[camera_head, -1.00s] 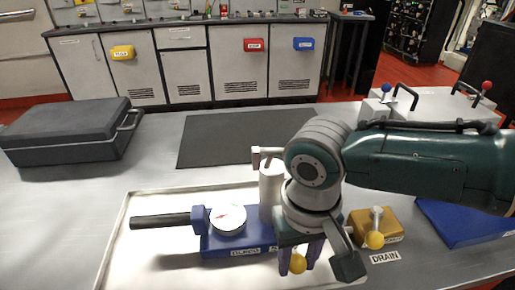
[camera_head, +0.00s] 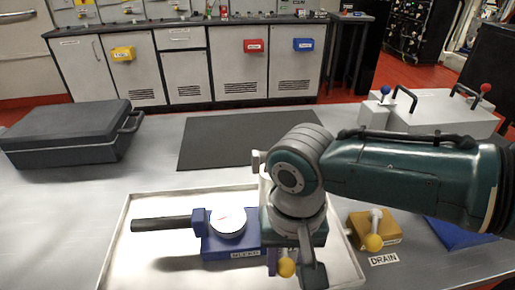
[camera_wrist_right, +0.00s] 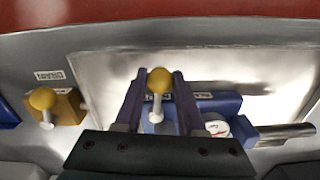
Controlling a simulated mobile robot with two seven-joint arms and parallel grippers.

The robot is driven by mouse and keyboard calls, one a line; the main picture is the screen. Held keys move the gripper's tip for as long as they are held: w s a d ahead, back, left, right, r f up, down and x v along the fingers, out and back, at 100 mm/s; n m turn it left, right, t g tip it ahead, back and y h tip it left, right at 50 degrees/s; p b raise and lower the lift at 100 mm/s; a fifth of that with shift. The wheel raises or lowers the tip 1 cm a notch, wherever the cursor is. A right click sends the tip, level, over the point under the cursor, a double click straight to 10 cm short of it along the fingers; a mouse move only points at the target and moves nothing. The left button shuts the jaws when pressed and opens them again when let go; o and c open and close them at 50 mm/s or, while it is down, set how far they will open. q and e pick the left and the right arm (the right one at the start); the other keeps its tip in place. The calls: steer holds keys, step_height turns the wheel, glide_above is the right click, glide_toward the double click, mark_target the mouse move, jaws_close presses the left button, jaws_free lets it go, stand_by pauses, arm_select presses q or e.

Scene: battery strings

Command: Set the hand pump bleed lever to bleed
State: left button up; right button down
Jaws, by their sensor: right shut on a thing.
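The blue hand pump (camera_head: 212,243) stands in a pale tray (camera_head: 125,235), with a round white gauge (camera_head: 228,220) and a dark handle (camera_head: 162,223) pointing left. Its label (camera_head: 245,254) is blurred. The bleed lever, with a yellow knob (camera_head: 286,267), is at the pump's right end. My right gripper (camera_wrist_right: 159,88) is shut on the lever, one purple finger on each side. In the wrist view the knob (camera_wrist_right: 158,80) and pale stem show between the fingers. In the head view my wrist hides the pump's right end. My left gripper is not in view.
A yellow-brown block (camera_head: 372,228) with its own yellow-knobbed lever, marked DRAIN (camera_head: 384,259), stands right of the tray. A blue object (camera_head: 452,232) lies beyond it. A black case (camera_head: 70,132) is at the left. A dark mat (camera_head: 225,140) lies clear behind the tray.

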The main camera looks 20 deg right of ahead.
steer(key=shift+w+a+m, duration=0.35)
steer(key=shift+a+m, duration=0.35)
steer(key=shift+m, duration=0.5)
steer(key=c, duration=0.6)
jaws_free()
steer(key=shift+o, duration=0.2)
steer(key=shift+r, duration=0.1)
step_height(320, 180, up, 7)
steer(key=p, duration=0.8)
